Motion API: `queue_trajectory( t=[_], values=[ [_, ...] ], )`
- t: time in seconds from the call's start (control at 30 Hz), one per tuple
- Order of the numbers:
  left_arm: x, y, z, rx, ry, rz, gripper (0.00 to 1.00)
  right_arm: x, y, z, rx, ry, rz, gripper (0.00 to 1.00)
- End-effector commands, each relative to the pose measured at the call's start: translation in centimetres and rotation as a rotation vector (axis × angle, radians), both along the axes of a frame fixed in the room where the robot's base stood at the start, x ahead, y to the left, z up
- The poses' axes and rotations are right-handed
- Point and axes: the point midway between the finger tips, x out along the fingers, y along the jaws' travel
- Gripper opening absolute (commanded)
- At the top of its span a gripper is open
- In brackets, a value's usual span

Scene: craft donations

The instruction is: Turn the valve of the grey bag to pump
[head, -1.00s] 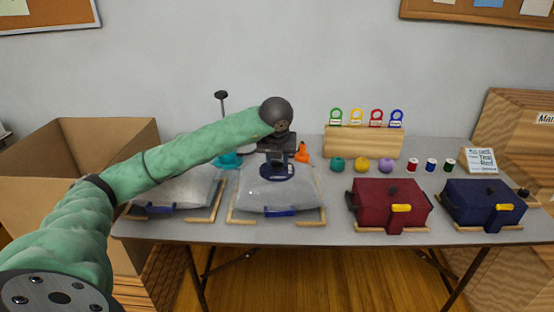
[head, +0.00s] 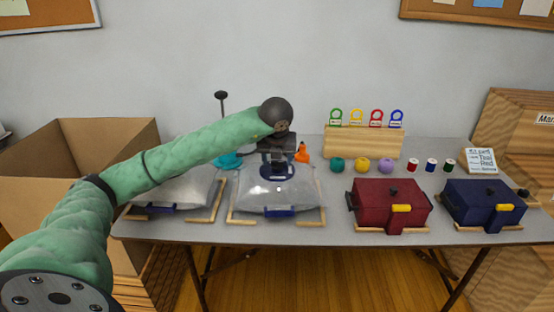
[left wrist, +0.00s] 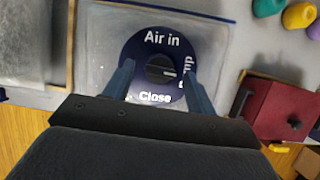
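The grey bag (head: 250,198) lies in a wooden frame on the table, with a round dark blue valve (head: 277,173) on top. In the left wrist view the valve dial (left wrist: 136,52) reads "Air in" at the top and "Close" at the bottom. A sideways word at its right is partly hidden by a finger. The black knob (left wrist: 158,68) has a white mark pointing right, towards that word. My left gripper (head: 277,158) is over the valve; in the left wrist view its two blue fingers (left wrist: 158,75) are apart on either side of the knob. My right gripper is not visible.
Another greyish bag (head: 180,190) lies to the left. A red bag (head: 375,200) and a navy bag (head: 480,203) are to the right. An orange object (head: 302,153) stands just behind the valve. Yarn balls, thread spools and a wooden tag rack (head: 362,143) are farther back.

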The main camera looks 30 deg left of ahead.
Motion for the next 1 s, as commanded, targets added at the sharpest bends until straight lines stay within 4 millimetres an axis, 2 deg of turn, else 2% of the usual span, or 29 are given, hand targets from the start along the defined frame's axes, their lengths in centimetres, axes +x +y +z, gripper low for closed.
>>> queue_trajectory(
  t=[0.27,0.43,0.7,0.83,1.0],
  values=[
    [-0.1,-0.1,0.2,-0.001,0.000,0.000,0.56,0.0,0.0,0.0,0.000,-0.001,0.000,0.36],
    [-0.6,-0.4,2.0,0.000,-0.003,-0.002,0.56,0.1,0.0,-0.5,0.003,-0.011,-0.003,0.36],
    [-2.0,-1.3,5.6,-0.001,-0.002,-0.001,0.56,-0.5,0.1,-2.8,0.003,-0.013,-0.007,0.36],
    [-2.3,-1.4,6.7,0.000,-0.001,0.000,0.56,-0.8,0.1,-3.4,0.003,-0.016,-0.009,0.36],
    [-2.5,-1.5,7.2,0.000,0.000,0.000,0.56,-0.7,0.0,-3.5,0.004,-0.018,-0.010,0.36]
  ],
)
